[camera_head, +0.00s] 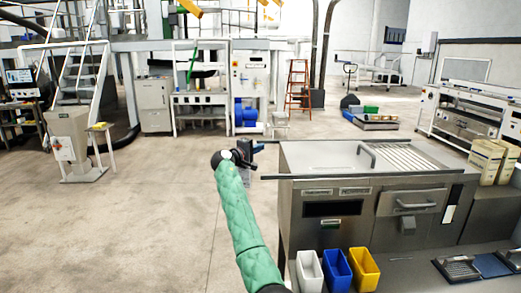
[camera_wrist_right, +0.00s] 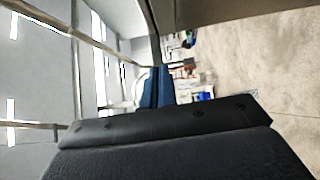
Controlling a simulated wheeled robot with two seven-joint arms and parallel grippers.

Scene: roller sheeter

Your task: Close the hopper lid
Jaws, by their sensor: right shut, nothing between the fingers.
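The grey steel machine (camera_head: 325,155) stands at the right of the head view, with a flat top panel, a bent bar handle (camera_head: 366,153) and a slotted grille (camera_head: 412,158) to its right. I cannot tell for sure which top part is the hopper lid. My right gripper (camera_head: 257,147) is at the machine's far left corner, beside the top's left edge. Its blue fingers are shut and empty in the right wrist view (camera_wrist_right: 150,90), with grey metal surfaces close by. Whether they touch the machine cannot be told. My left gripper is out of view.
Open floor (camera_head: 150,220) lies to the left. Cartons (camera_head: 487,160) stand at the right.

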